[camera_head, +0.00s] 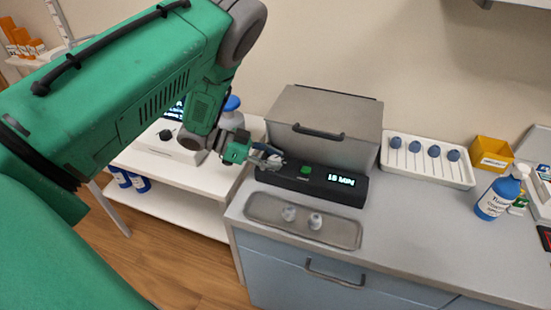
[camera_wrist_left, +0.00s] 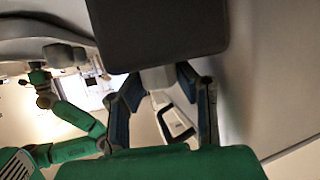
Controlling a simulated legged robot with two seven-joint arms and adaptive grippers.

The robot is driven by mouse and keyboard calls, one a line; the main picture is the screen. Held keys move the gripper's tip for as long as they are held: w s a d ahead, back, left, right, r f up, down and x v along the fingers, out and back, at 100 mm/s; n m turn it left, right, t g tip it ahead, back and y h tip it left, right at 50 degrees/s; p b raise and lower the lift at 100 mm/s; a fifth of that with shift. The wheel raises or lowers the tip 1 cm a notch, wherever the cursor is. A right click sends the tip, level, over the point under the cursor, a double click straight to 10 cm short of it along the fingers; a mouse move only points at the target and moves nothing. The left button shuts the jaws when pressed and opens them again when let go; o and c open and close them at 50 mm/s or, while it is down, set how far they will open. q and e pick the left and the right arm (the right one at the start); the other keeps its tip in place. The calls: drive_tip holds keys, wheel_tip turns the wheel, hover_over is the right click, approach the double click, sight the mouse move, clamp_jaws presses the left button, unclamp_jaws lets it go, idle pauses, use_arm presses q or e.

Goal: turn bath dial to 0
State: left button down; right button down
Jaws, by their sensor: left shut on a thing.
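The bath (camera_head: 325,115) is a grey lidded box on the counter, with a black control panel (camera_head: 318,184) along its front. The panel has a green button (camera_head: 306,169) and a lit display (camera_head: 341,180) that seems to read 15 or 18 MIN. My left gripper (camera_head: 270,160) is at the panel's left end, shut on the dial there, which its fingers mostly hide. In the left wrist view the fingers of my left gripper (camera_wrist_left: 163,95) stand on both sides of a pale part, below a dark block (camera_wrist_left: 155,35). The dial's marks cannot be read.
A metal tray (camera_head: 260,208) with two small pale pieces lies in front of the panel. A white rack (camera_head: 455,175) with blue-topped pieces, a yellow bin (camera_head: 491,153) and a blue spray bottle (camera_head: 497,198) stand to the right. Green arm parts, probably mine, show at left in the wrist view.

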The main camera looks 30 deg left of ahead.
use_arm(q)
drive_tip(key=c, duration=1.6)
unclamp_jaws()
drive_tip(key=shift+w+a+r, duration=0.1)
drive_tip(key=shift+a+r, duration=0.05)
drive_tip(key=shift+o, duration=0.5)
drive_tip(key=shift+a, duration=0.1)
drive_tip(key=shift+a, duration=0.1)
drive_tip(key=v, duration=1.2)
drive_tip(key=shift+s, duration=0.2)
